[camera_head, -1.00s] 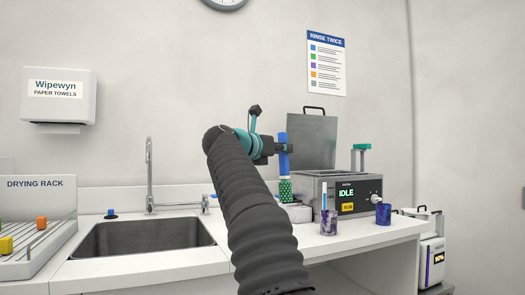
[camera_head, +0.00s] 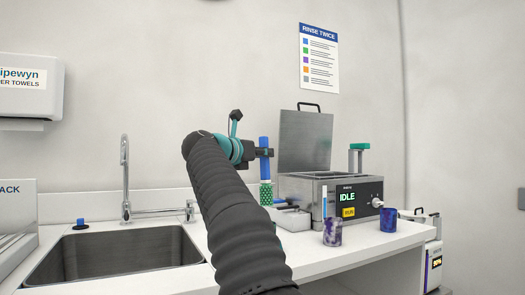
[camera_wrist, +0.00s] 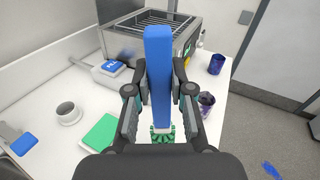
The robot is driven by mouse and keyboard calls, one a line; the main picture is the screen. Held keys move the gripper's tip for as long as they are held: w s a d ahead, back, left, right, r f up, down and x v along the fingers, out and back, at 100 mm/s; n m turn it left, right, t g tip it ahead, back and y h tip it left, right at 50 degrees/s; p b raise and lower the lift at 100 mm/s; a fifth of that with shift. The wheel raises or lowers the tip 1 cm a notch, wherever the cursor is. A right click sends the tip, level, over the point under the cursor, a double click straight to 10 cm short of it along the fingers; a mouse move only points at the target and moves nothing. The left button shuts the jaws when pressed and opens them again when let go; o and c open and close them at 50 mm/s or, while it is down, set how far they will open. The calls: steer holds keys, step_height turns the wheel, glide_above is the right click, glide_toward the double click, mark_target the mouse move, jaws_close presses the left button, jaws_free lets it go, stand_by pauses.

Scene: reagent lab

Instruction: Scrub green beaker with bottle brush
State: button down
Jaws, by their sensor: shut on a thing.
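My gripper (camera_head: 264,152) is shut on the blue handle (camera_head: 264,144) of the bottle brush, which hangs upright with its green bristle head (camera_head: 266,194) down, above the counter. In the wrist view the blue handle (camera_wrist: 159,75) stands between the fingers, with the green bristles (camera_wrist: 163,135) below. No plainly green beaker shows. Two beakers with blue-purple stains stand on the counter to the right of the brush: a nearer one (camera_head: 332,234) and a farther one (camera_head: 389,220), also in the wrist view (camera_wrist: 217,64). The brush appears apart from both.
A steel bath (camera_head: 310,187) reading IDLE, its lid raised, stands behind the beakers. The sink (camera_head: 115,255) and tap (camera_head: 125,180) are at left. The counter ends at right.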

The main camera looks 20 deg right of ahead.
mark_target(262, 176)
steer(key=shift+f, duration=3.2)
steer(key=shift+f+b, duration=1.9)
steer(key=shift+f, duration=0.4)
steer(key=shift+f+b, duration=0.45)
steer(key=shift+f, duration=0.1)
steer(key=shift+w, duration=0.15)
